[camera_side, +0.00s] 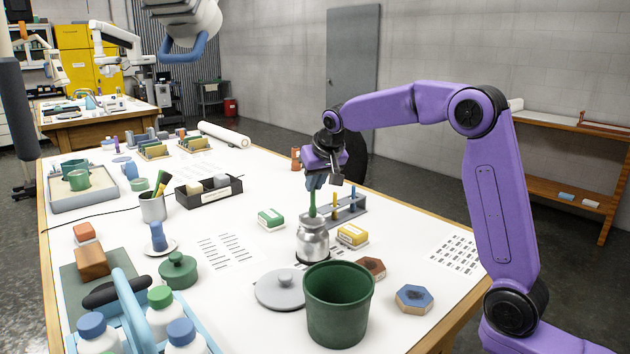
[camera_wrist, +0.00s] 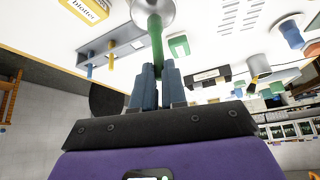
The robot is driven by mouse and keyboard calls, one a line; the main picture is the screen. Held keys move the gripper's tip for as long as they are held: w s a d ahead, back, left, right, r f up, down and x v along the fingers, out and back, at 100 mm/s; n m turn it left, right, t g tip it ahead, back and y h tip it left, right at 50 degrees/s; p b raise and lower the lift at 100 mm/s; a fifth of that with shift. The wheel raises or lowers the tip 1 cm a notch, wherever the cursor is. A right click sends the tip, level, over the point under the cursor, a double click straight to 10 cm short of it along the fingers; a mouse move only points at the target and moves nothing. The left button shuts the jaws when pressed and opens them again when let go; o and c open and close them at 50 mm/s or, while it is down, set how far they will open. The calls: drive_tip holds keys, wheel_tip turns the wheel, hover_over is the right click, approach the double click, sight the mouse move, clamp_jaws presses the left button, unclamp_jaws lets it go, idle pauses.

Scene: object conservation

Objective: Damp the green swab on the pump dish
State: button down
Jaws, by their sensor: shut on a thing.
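My gripper (camera_side: 314,183) is shut on the green swab (camera_side: 312,205), which it holds upright, pointing down. In the wrist view my gripper's blue-grey fingers (camera_wrist: 157,75) close around the swab (camera_wrist: 156,38). The silver metal pump dish (camera_side: 312,242) stands on the white table directly below, and its round top also shows in the wrist view (camera_wrist: 140,14). The swab's lower end is at the dish's top. I cannot tell whether it is pressing on the dish.
A grey-blue rack (camera_side: 350,211) with a yellow and a blue swab stands just behind. A yellow blotter box (camera_side: 352,236), a green box (camera_side: 271,219), a grey lid (camera_side: 281,290) and a tall green bin (camera_side: 338,310) stand close around the dish.

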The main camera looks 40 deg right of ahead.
drive_tip(key=shift+f, duration=0.7)
idle(1.1)
wheel_tip(320, 180, up, 7)
idle(1.1)
idle(0.5)
